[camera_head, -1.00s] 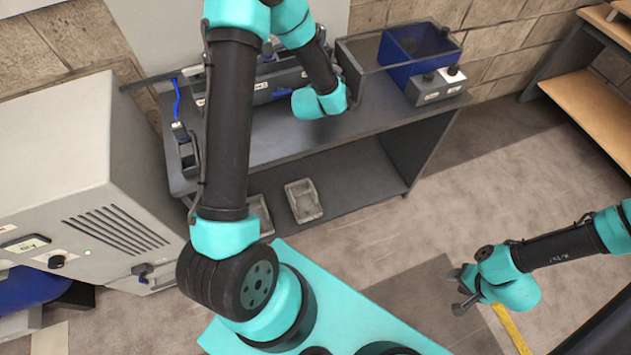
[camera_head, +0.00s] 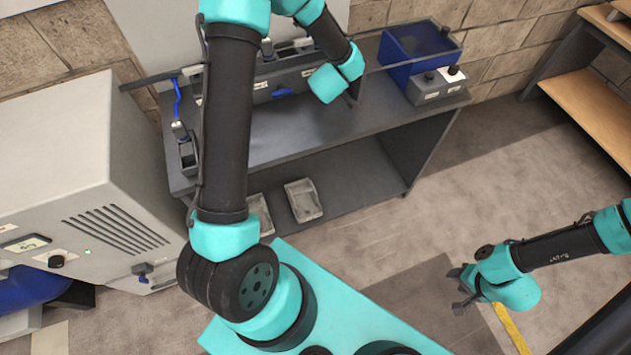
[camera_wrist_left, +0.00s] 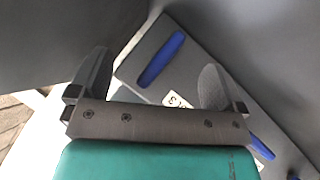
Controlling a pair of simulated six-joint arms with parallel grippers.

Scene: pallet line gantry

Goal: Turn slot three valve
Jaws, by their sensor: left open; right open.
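In the left wrist view, a blue valve handle (camera_wrist_left: 162,58) lies slanted on a grey panel (camera_wrist_left: 140,52), showing between the two fingers of my left gripper (camera_wrist_left: 155,82). The gripper is open and holds nothing. A small white label (camera_wrist_left: 177,100) sits beside the handle; its marking is too small to read surely. A second blue handle (camera_wrist_left: 262,147) shows lower right. In the head view, a blue handle (camera_head: 283,92) shows on the grey unit along the bench back. My left gripper (camera_head: 353,98) is mostly hidden behind its wrist. My right gripper (camera_head: 460,288) is open and empty above the floor.
A blue bin (camera_head: 408,50) and a grey box with black knobs (camera_head: 438,86) stand at the bench's right end. The dark bench top (camera_head: 300,125) is clear in front. A grey cabinet (camera_head: 70,150) stands left, and a wooden shelf (camera_head: 590,105) right.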

